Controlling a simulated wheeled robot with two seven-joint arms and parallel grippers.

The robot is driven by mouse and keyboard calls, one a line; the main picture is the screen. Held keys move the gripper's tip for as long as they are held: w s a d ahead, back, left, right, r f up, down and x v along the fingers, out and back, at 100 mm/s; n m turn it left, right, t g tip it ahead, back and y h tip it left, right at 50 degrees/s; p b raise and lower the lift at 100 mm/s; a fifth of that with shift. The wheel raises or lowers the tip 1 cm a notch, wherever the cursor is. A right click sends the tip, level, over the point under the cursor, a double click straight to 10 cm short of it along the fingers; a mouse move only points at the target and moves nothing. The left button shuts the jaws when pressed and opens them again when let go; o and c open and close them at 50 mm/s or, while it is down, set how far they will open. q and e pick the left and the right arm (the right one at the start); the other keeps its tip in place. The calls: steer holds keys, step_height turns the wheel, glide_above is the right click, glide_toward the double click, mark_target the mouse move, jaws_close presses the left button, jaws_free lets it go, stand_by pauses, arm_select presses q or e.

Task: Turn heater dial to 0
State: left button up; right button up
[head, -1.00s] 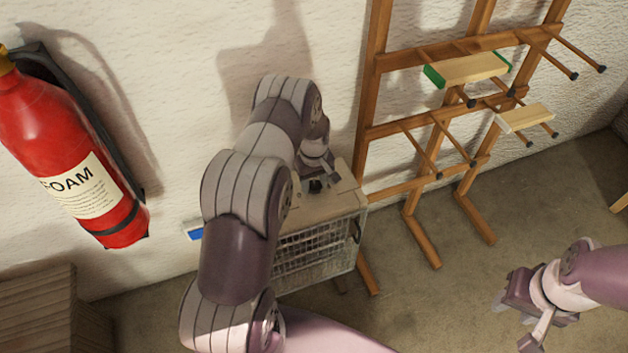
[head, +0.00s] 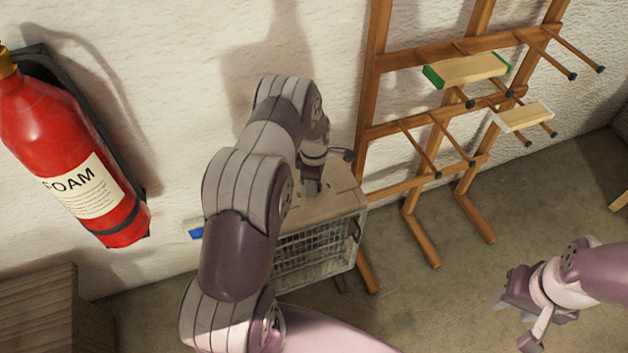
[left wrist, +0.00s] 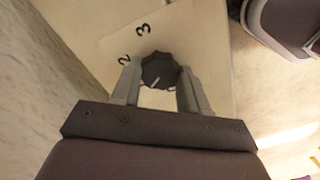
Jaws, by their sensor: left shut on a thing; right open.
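The heater (head: 328,232) is a beige box with a wire grille front, standing against the wall. Its dial (left wrist: 160,70) is a dark ridged knob with a white pointer line, on a pale plate (left wrist: 185,28) with the digits 2 and 3 visible. The rest of the scale is hidden. My left gripper (left wrist: 160,80) is shut on the dial, one finger on each side. In the head view my left gripper (head: 312,185) reaches down onto the heater's top and the dial is hidden there. My right gripper (head: 515,310) is open and empty, above the floor at right.
A wooden rack (head: 375,130) with pegs stands right of the heater, holding a green-ended lath (head: 468,71) and a pale lath (head: 523,117). A red extinguisher (head: 60,150) hangs on the wall at left. A slatted wooden box (head: 40,310) is at lower left.

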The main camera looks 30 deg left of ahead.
arm_select(q)
steer(key=n, duration=0.5)
steer(key=shift+n, duration=0.3)
steer(key=n, duration=0.5)
steer(key=shift+n, duration=0.3)
steer(key=o, duration=1.1)
steer(key=shift+c, duration=0.2)
steer(key=shift+r, duration=0.15)
step_height(320, 180, up, 12)
steer(key=p, duration=0.1)
steer(key=shift+r, duration=0.25)
